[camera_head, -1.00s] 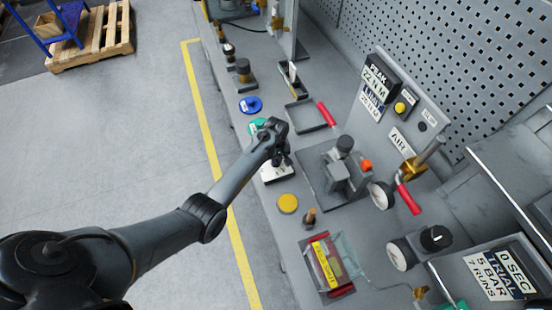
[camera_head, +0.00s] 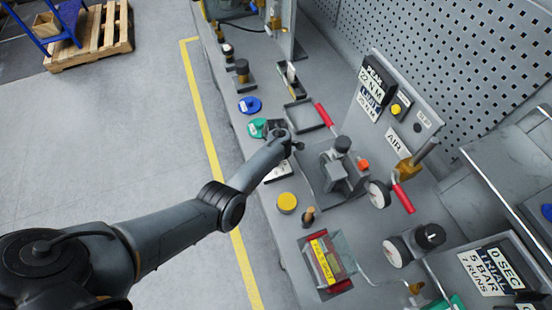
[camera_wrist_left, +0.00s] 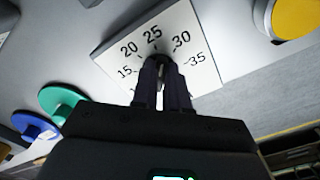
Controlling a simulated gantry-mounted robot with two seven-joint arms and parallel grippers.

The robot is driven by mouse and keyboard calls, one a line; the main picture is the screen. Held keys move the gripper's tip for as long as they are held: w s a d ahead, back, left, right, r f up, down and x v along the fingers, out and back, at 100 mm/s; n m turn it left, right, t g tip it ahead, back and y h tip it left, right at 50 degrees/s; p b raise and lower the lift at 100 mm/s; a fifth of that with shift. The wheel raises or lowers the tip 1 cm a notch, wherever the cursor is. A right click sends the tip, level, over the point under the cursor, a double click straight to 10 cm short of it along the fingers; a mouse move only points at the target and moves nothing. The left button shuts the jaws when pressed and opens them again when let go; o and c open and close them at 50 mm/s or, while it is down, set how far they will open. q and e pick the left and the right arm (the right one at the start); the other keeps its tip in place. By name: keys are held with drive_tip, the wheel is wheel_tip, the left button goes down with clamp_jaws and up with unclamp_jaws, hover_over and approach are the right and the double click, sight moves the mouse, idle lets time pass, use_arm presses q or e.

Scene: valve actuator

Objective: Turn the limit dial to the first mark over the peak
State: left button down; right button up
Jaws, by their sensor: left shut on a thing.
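The limit dial is a white plate (camera_wrist_left: 205,72) with marks from 15 to 35 in the left wrist view; part of it shows beside my arm in the head view (camera_head: 278,173). My left gripper (camera_wrist_left: 163,66) is shut on the dark knob (camera_wrist_left: 155,50) at its middle, below the 25. The fingers and gripper body cover the lower scale, and I cannot make out where the knob points. The display (camera_head: 373,87) on the back panel reads PEAK 22 N M, with a LIMIT line whose digits are hard to read. My right gripper is not in view.
A yellow button (camera_head: 287,203), a green one (camera_head: 256,128) and a blue one (camera_head: 250,105) flank the dial. A grey clamp fixture (camera_head: 340,170) and red-handled valve (camera_head: 403,198) stand to its right. A clear-covered box (camera_head: 328,265) is in front.

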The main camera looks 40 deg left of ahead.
use_arm(q)
drive_tip(key=n+b, duration=0.1)
drive_tip(key=n, duration=0.3)
drive_tip(key=shift+w, duration=0.1)
idle(0.4)
drive_tip(key=c, duration=1.1)
unclamp_jaws()
drive_tip(key=shift+c, duration=0.2)
drive_tip(key=shift+r, duration=0.1)
wheel_tip(320, 180, up, 11)
drive_tip(key=p, duration=0.3)
drive_tip(key=shift+f+p, duration=0.2)
drive_tip(key=shift+p, duration=0.15)
